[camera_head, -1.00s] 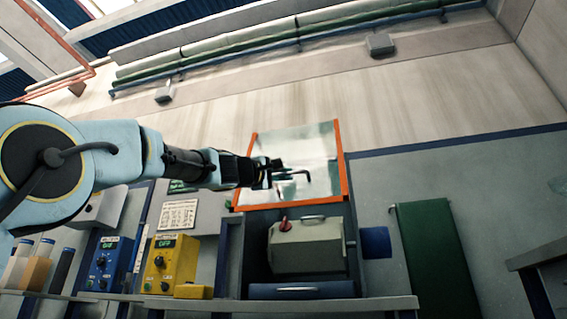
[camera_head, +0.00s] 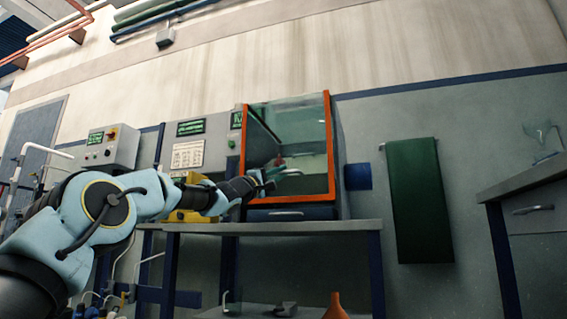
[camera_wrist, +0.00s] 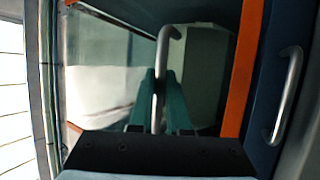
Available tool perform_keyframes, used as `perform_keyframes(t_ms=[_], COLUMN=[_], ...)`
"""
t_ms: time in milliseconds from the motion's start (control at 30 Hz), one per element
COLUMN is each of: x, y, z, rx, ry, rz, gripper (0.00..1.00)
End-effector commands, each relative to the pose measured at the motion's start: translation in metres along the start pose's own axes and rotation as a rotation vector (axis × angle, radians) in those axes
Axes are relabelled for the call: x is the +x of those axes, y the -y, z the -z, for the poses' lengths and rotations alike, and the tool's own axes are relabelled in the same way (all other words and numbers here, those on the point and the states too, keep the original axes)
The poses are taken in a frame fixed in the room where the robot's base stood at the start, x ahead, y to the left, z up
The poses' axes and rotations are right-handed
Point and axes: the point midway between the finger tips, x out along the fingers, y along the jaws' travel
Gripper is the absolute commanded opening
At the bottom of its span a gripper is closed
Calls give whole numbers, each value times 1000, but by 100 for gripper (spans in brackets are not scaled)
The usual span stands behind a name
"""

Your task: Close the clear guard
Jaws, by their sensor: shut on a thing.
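The clear guard (camera_head: 305,122) is a see-through panel in an orange frame. In the head view it stands across the front of the machine, with its lower orange edge just above the blue drawer front. I cannot tell whether it sits fully flush. My gripper (camera_head: 268,179) is at the guard's lower left part. In the wrist view, my gripper's green fingers (camera_wrist: 160,98) are shut on the guard's bent metal handle (camera_wrist: 167,46). The orange frame (camera_wrist: 241,75) runs to the right of the fingers. The machine's inside shows dimly through the panel.
The blue drawer front with a metal handle (camera_head: 286,213) lies below the guard; that handle also shows in the wrist view (camera_wrist: 287,95). A yellow control box (camera_head: 184,213) stands left of the machine on the bench (camera_head: 340,226). A green panel (camera_head: 417,200) hangs on the right.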

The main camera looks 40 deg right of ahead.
Motion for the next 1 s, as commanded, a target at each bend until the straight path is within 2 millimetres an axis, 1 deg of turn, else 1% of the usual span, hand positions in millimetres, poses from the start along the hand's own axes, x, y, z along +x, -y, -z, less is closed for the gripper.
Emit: perform_keyframes(t_ms=[100, 200, 533, 567, 667, 867, 1000], x=[1, 1, 1, 1, 1, -4, -20], y=[7, 10, 16, 16, 18, 19, 18], z=[4, 5, 5, 5, 5, 5, 6], rx=[0, 1, -1, -1, -2, -1, 1], ry=[-1, -1, -2, -2, -2, -2, -2], rz=[-5, -6, 1, 2, 4, 6, 3], gripper=[0, 0, 0, 16, 27, 27, 27])
